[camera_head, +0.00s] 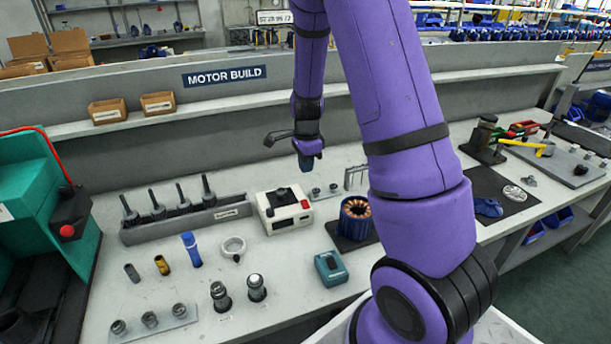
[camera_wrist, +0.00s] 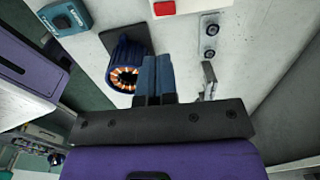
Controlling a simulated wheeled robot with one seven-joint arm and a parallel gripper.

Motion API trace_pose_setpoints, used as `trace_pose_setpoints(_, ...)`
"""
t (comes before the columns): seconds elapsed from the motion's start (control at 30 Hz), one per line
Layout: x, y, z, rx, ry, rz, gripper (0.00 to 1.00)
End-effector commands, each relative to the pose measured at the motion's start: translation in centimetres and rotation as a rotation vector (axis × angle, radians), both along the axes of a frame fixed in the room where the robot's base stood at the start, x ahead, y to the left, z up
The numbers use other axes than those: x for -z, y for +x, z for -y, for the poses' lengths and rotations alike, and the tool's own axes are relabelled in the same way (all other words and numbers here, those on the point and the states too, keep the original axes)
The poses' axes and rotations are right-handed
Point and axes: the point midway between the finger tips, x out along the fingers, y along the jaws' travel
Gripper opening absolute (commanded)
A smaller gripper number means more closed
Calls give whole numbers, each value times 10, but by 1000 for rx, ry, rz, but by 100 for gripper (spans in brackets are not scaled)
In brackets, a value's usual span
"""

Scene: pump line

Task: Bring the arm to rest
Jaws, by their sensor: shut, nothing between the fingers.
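My purple arm reaches down over the bench from the top of the head view. My gripper (camera_head: 306,163) hangs above the bench, pointing down, near the back shelf. In the wrist view its two blue fingers (camera_wrist: 156,60) are together with nothing between them. A motor stator (camera_head: 355,217) with copper windings stands on a dark mat below and to the right of the gripper; it also shows beside the fingers in the wrist view (camera_wrist: 127,70). The gripper appears apart from the bench items.
A white device (camera_head: 284,208), a teal box (camera_head: 331,268) and a rack of upright tools (camera_head: 183,222) stand on the bench. Several small metal parts lie at the front left. A green machine (camera_head: 32,200) stands at the left. The shelf wall (camera_head: 150,75) runs behind.

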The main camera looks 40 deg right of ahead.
Motion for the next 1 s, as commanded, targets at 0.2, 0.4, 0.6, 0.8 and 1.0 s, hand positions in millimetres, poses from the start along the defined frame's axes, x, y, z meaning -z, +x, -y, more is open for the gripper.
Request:
trace_pose_setpoints(0.2, -6, -1, 0, 2, 0, 1, 0)
trace_pose_setpoints(0.4, -6, -1, 0, 2, 0, 0, 0)
trace_pose_setpoints(0.6, -6, -1, 0, 2, 0, 0, 0)
trace_pose_setpoints(0.8, -15, -2, -4, -30, 5, 11, 0)
trace_pose_setpoints(1.0, -65, -13, -29, -221, 23, 69, 0)
